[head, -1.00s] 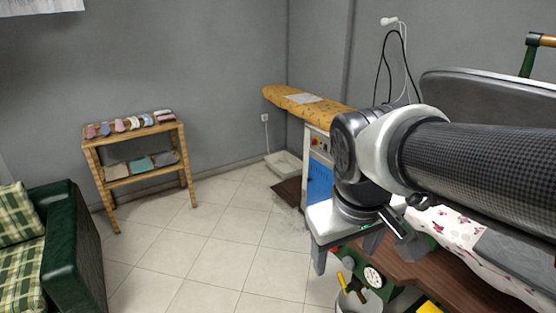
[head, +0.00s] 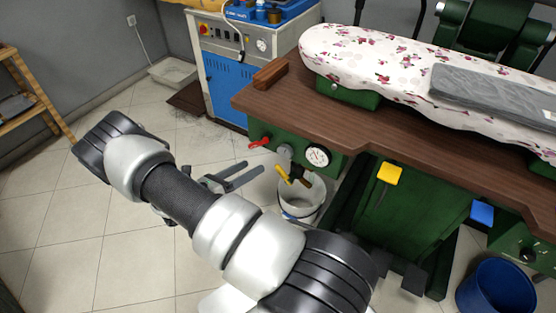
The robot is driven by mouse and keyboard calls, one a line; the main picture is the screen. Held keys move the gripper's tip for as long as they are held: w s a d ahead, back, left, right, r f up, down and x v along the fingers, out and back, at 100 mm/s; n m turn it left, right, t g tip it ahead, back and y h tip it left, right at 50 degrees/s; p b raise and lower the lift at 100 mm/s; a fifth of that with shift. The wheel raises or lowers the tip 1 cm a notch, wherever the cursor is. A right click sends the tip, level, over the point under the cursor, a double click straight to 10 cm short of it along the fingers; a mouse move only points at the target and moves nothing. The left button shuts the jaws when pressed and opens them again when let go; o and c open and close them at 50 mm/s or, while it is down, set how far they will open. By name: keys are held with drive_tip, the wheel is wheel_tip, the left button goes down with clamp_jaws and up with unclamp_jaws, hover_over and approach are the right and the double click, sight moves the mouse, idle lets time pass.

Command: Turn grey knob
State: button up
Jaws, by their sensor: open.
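The grey knob (head: 285,151) is on the green front panel of the ironing press, under the brown wooden tabletop. It sits between a red valve lever (head: 262,142) on its left and a round white gauge (head: 317,156) on its right. My gripper (head: 254,167) is at the left, below the red lever, with its two dark fingers apart and pointing right toward the panel. Nothing is between the fingers, and they appear apart from the knob. My arm hides part of the floor and the gripper's base.
A yellow-handled valve (head: 283,174) hangs just below the knob, above a white bucket (head: 302,196). The wooden tabletop edge (head: 340,125) overhangs the panel. A blue-fronted machine (head: 228,92) stands behind. A blue bin (head: 497,290) is at lower right. Tiled floor at left is clear.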

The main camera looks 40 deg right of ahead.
wheel_tip(320, 180, down, 8)
drive_tip(key=n+t+b, duration=0.1)
drive_tip(key=n+t, duration=0.2)
drive_tip(key=n, duration=0.1)
drive_tip(key=b, duration=0.2)
approach(283, 153)
drive_tip(key=shift+n+t+h, duration=0.3)
drive_tip(key=x, duration=0.9)
drive_tip(key=shift+s+f, duration=0.1)
drive_tip(key=shift+f, duration=0.1)
drive_tip(key=shift+c, duration=0.2)
drive_tip(key=c, duration=1)
